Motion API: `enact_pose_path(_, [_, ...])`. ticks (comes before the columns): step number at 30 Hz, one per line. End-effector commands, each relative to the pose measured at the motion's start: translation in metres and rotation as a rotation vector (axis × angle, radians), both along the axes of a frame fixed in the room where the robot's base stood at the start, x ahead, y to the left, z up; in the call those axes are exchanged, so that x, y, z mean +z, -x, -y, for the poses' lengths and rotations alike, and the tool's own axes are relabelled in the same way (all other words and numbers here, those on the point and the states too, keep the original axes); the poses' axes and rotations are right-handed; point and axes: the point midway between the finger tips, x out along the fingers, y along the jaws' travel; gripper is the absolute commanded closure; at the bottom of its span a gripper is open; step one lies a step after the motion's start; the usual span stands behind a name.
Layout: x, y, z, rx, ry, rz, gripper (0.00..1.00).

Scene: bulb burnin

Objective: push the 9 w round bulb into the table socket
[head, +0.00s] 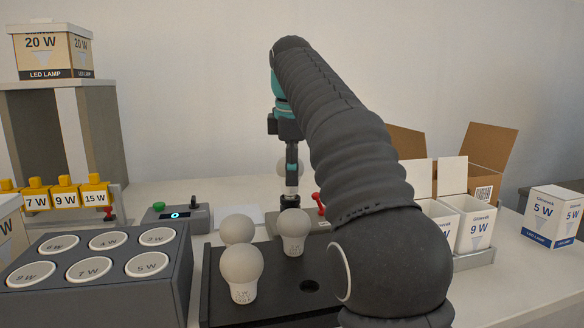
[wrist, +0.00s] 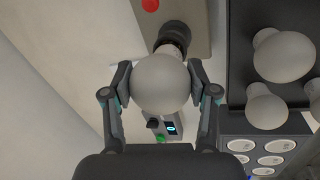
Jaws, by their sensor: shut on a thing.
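My gripper (wrist: 160,76) is shut on a round white bulb (wrist: 161,85), with one finger on each side of its globe. In the head view my gripper (head: 292,168) points down over the table, and its finger covers most of the bulb. No wattage mark on this bulb is readable. The dark table socket (wrist: 177,34) shows just beyond the bulb in the wrist view, on a grey base plate (wrist: 196,14).
A black tray (head: 222,312) with several loose round bulbs stands in front of the socket. A red lever (head: 320,206) is beside the socket. A grey tester box (head: 175,218) is to the left. A grey rack (head: 95,300) and open cartons (head: 476,222) flank the area.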

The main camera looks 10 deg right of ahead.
Motion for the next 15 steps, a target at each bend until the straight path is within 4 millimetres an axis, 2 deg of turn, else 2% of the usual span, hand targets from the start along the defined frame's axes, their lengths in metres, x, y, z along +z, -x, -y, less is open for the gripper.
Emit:
enact_pose_path(6, [-0.0066, 0.0, 0.0, 0.0, 0.0, 0.0, 0.73])
enact_pose_path(7, [-0.0054, 0.0, 0.0, 0.0, 0.0, 0.0, 0.34])
enact_pose_path(9, [-0.0051, 0.0, 0.0, 0.0, 0.0, 0.0, 0.17])
enact_pose_path(10, [-0.0051, 0.0, 0.0, 0.0, 0.0, 0.0, 0.12])
enact_pose_path(15, [-0.0052, 0.0, 0.0, 0.0, 0.0, 0.0, 0.12])
